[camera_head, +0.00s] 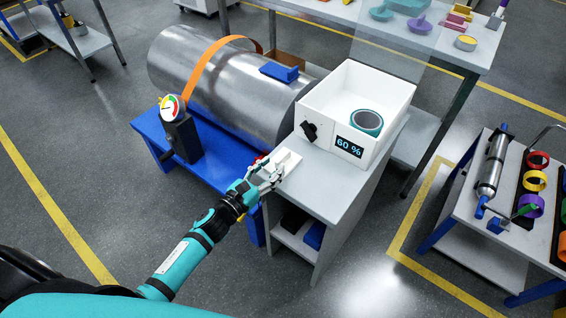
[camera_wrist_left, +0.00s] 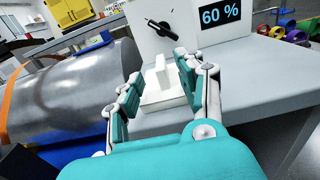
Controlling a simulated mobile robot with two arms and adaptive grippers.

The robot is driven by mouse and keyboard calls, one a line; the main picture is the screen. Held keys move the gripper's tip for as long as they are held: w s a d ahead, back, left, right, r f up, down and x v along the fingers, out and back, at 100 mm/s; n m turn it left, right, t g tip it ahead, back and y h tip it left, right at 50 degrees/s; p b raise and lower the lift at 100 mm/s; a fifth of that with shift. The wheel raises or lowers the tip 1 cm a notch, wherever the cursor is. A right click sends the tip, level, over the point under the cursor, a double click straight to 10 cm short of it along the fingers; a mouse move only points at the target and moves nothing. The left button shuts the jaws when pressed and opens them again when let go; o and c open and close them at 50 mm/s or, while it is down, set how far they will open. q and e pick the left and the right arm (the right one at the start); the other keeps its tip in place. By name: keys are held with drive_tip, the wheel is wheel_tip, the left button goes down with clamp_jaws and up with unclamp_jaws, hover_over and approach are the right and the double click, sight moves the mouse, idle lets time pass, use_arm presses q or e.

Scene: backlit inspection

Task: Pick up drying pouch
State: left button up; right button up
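A small white object (camera_head: 288,160), which looks like the drying pouch, lies on the grey bench top in front of the white box. In the left wrist view the white object (camera_wrist_left: 163,98) has a flat base and a raised upright part. My left gripper (camera_head: 264,178) is at the bench's left edge, right at the object. In the wrist view the left gripper (camera_wrist_left: 158,84) is open, with its teal-padded fingers spread to either side of the upright part. Contact cannot be made out. My right gripper is not in view.
The white box (camera_head: 383,94) with a knob and a "60 %" display (camera_head: 349,146) stands just behind, holding a teal ring (camera_head: 367,121). A metal cylinder (camera_head: 235,85) on a blue stand and a gauge (camera_head: 172,107) are to the left. The bench top's front right is clear.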

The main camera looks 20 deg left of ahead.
sight(283, 156)
use_arm(q)
drive_tip(key=x, duration=0.5)
drive_tip(key=shift+w+d+b, duration=0.1)
drive_tip(key=shift+w+b, duration=0.25)
drive_tip(key=shift+b, duration=0.05)
clamp_jaws()
